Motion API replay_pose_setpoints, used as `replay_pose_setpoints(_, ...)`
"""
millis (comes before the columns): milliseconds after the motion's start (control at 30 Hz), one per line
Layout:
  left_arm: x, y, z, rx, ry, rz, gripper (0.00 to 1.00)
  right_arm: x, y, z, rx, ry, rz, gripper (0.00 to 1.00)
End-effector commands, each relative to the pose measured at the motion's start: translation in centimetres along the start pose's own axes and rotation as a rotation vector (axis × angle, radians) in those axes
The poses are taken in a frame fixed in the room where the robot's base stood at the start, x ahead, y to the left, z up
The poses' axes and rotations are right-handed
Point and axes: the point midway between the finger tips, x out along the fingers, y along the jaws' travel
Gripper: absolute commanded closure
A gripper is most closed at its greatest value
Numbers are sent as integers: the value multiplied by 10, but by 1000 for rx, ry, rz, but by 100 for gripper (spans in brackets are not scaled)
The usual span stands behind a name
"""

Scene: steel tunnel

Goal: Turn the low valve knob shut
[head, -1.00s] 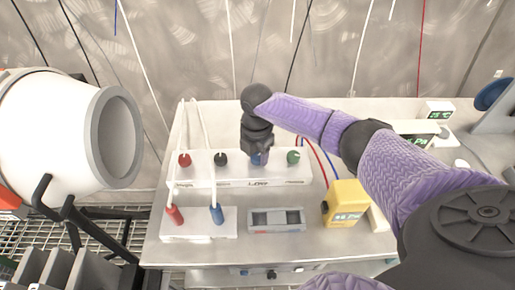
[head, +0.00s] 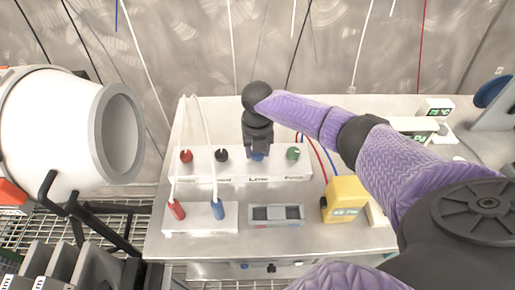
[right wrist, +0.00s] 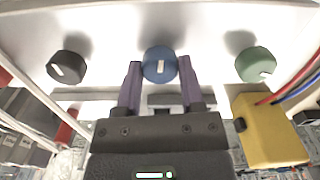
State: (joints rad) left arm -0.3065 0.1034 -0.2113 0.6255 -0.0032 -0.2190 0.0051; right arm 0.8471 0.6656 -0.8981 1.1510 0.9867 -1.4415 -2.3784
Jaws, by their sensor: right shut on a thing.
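The low valve knob is the blue knob (head: 258,157) on a white panel (head: 240,170), between a black knob and a green knob. My right gripper (head: 257,151) reaches it from above and covers most of it in the head view. In the right wrist view, the blue knob (right wrist: 160,60) sits between the two purple fingers, and the gripper (right wrist: 160,68) is shut on it. The knob's white mark runs straight up and down in that view. My left gripper is not in view.
The panel also has a red knob (head: 186,156), a black knob (head: 222,155) and a green knob (head: 292,153). White cables hang at left, near red and blue plugs (head: 217,210).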

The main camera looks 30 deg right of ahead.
Motion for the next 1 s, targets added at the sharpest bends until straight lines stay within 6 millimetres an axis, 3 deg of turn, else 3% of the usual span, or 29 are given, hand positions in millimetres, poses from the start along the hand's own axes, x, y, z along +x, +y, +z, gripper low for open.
replay_pose_setpoints(300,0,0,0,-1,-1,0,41,0,0,0,-93,0,1,100)
replay_pose_setpoints(800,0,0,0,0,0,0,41,0,0,0,-108,0,1,100)
replay_pose_setpoints(833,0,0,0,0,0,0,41,0,0,0,-108,0,1,47)
replay_pose_setpoints(1000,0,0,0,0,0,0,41,0,0,0,-107,0,0,16)
